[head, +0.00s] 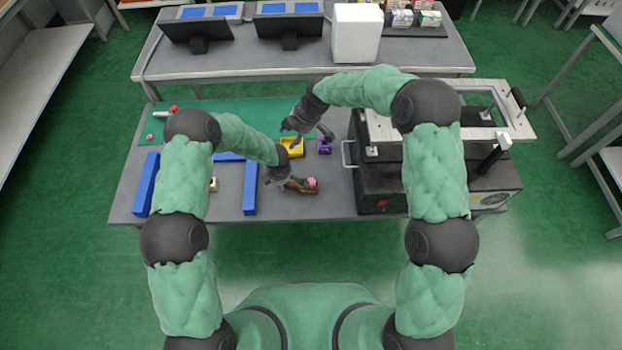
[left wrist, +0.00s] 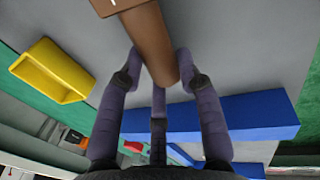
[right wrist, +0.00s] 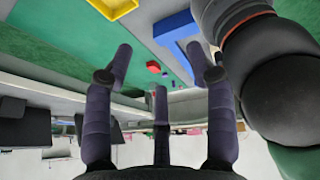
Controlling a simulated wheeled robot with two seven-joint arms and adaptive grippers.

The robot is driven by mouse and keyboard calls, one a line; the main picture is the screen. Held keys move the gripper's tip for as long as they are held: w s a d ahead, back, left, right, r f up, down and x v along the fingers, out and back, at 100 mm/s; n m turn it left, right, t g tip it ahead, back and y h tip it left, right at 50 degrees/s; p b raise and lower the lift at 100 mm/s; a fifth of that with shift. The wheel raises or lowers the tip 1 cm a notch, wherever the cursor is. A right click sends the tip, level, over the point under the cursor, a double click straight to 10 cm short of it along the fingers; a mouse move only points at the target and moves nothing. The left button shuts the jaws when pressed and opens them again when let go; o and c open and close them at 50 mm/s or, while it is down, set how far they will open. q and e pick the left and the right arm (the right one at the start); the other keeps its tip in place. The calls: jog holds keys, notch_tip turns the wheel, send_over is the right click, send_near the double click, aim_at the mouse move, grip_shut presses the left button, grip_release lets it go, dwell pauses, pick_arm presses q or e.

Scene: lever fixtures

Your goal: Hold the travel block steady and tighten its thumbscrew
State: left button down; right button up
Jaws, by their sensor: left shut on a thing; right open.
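A brown block (head: 304,189) with a pink knob (head: 313,182) on top, which looks like the travel block and its thumbscrew, lies near the front edge of the grey table. My left gripper (head: 289,184) is shut on its rounded brown handle; in the left wrist view the handle (left wrist: 150,45) sits between the fingers (left wrist: 158,70). The knob is not seen in that view. My right gripper (head: 312,128) is open and empty, above and behind the block, near the yellow tray. In the right wrist view nothing is between its fingers (right wrist: 160,65).
A yellow tray (head: 296,150) and a small purple block (head: 325,147) lie behind the brown block. Blue bars (head: 250,188) lie to its left. A large black machine (head: 380,185) with a metal handle stands to the right. The table's front edge is close.

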aim_at(311, 181)
jog(key=s+d+f+n+g+h, duration=0.2)
jog(key=s+d+f+n+h, duration=0.25)
jog(key=s+n, duration=0.2)
jog(key=shift+m, duration=0.45)
jog(key=f, duration=1.2)
jog(key=shift+s+d+f, duration=0.15)
jog(key=shift+s+d, duration=0.15)
jog(key=shift+d, duration=0.1)
grip_shut()
